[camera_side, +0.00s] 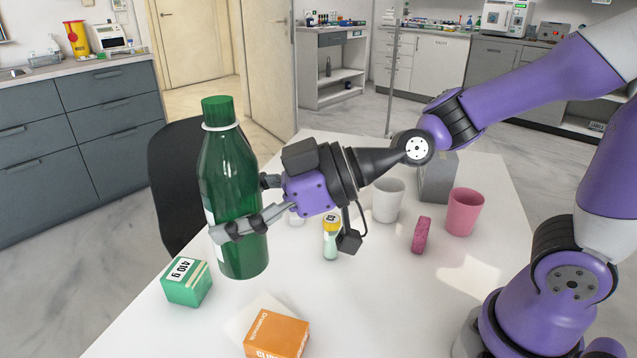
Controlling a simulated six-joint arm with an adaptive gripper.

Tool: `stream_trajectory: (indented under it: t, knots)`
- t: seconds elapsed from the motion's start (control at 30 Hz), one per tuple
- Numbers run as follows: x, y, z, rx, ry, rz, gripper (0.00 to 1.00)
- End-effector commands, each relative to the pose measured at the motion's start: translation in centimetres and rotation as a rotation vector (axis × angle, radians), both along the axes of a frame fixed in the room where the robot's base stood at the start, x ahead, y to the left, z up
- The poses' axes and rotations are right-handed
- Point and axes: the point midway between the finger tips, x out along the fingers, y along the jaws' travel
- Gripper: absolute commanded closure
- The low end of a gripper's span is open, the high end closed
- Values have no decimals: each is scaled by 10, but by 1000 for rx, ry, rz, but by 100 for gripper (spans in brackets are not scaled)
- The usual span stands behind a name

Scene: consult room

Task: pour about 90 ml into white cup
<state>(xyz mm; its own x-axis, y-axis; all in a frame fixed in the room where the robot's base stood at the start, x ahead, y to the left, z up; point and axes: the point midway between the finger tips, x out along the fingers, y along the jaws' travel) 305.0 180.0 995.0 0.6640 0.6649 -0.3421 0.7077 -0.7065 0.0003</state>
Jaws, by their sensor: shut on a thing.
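My gripper (250,210) is shut on a green bottle (232,165) with a green cap-like top and a white ring at its neck. The bottle is upright, and its lower end shows above or at the table's left part; I cannot tell whether it touches. The white cup (388,201) stands upright on the table, right of my gripper and behind my wrist. Its inside and any contents are not clear from here.
A pink cup (464,212) and a pink upright item (422,235) stand right of the white cup. A grey box (438,180) is behind. A small yellow-topped vial (331,240) is under my gripper. A green box (187,283) and orange box (276,334) sit in front on the white table (385,315).

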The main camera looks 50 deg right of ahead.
Motion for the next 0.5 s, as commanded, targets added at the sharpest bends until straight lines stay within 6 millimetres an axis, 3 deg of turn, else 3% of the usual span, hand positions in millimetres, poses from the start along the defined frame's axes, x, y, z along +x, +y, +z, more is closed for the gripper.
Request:
stream_trajectory:
  t: [0.13, 0.5]
  knots:
    - [0, -1, 14, 1, -5, -4, 79]
    - [29, -35, -11, 0, 1, -198, 79]
